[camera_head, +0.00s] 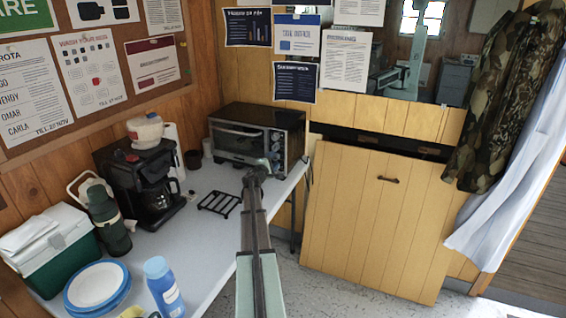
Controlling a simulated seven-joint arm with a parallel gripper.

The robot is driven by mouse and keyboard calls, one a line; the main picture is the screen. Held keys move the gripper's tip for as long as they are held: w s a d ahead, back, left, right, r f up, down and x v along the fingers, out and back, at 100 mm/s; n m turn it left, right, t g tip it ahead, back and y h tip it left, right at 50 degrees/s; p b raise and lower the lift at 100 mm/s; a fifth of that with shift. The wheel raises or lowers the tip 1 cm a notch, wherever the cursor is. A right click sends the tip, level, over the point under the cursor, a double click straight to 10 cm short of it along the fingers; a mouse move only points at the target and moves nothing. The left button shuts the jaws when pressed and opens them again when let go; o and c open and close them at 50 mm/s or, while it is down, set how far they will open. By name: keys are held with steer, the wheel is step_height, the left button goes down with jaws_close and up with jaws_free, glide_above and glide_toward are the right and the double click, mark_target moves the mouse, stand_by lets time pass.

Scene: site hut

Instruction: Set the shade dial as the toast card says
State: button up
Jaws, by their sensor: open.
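A dark toaster oven (238,138) with a glass door stands at the back right of the table. Its dial panel (276,146) is at its right front; the separate dials and their settings are too small to read. My gripper (262,164) is open and empty, just in front of the oven near the lower part of that panel. The arm partly hides the oven's lower right front. I cannot tell which of the several pinned cards is the toast card; the small print is unreadable.
The white table (205,240) holds a black rack (219,203), a coffee maker (140,185), a green flask (108,222), a green-and-white cooler (65,255), stacked plates (95,284) and a blue bottle (163,285). A yellow panel (370,220) stands right of the table.

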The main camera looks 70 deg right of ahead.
steer(key=n, duration=1.2)
steer(key=shift+a, duration=0.1)
steer(key=a, duration=1.4)
steer(key=s+d+r+m+y, duration=0.1)
steer(key=s+d+m, duration=0.2)
steer(key=s+m, duration=0.4)
steer(key=s+d+r+m+y, duration=0.1)
steer(key=s+d+m, duration=0.3)
steer(key=s+m, duration=0.4)
steer(key=s+d+r+m+g+y, duration=0.1)
steer(key=s+d+m, duration=0.3)
steer(key=s, duration=1.1)
steer(key=r+m+y, duration=0.1)
steer(key=m, duration=0.2)
steer(key=shift+s, duration=0.4)
